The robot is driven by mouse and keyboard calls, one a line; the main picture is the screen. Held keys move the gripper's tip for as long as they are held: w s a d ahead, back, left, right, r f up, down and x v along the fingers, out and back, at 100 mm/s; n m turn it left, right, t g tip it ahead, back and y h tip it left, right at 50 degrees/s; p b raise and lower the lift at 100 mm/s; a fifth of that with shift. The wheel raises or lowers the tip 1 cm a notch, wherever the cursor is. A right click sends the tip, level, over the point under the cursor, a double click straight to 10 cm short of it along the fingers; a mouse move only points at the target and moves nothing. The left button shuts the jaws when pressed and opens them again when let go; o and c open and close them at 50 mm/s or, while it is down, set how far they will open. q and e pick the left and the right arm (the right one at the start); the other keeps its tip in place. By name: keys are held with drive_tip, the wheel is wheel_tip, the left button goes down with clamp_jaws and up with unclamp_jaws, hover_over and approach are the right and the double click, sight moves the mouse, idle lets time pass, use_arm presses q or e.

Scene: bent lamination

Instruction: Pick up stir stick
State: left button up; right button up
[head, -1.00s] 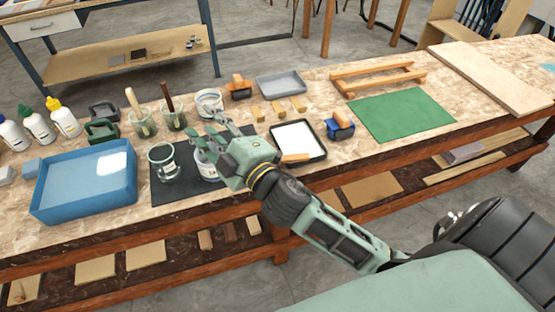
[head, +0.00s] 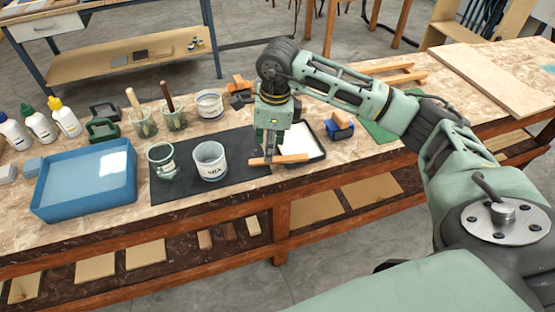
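The stir stick, a flat light-brown wooden stick (head: 291,158), lies roughly level at the front left of the white-lined tray (head: 306,151). My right gripper (head: 270,150) points straight down at its left half, with the fingertips at or just behind the stick. Part of the fingers is hidden, so I cannot tell whether they are closed on it. A white cup marked MIX (head: 210,163) stands just left, on the black mat (head: 228,189). My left gripper is not in view.
A glass jar (head: 162,160) stands left of the MIX cup. A blue tray (head: 84,182), bottles and brush cups fill the left of the bench. A blue-and-wood tool (head: 339,126) and a green mat (head: 378,133), partly behind my arm, lie to the right.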

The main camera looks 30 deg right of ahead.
sight(280, 158)
drive_tip(key=d+h, duration=0.1)
drive_tip(key=d, duration=0.2)
drive_tip(key=shift+d+r, duration=0.15)
drive_tip(key=shift+r, duration=0.05)
drive_tip(key=f+p, duration=0.1)
drive_tip(key=f, duration=0.2)
drive_tip(key=f+p, duration=0.1)
drive_tip(key=f, duration=0.2)
drive_tip(key=shift+w+d+f, duration=0.15)
drive_tip(key=shift+d, duration=0.05)
drive_tip(key=shift+w+f, duration=0.1)
drive_tip(key=shift+f, duration=0.45)
clamp_jaws()
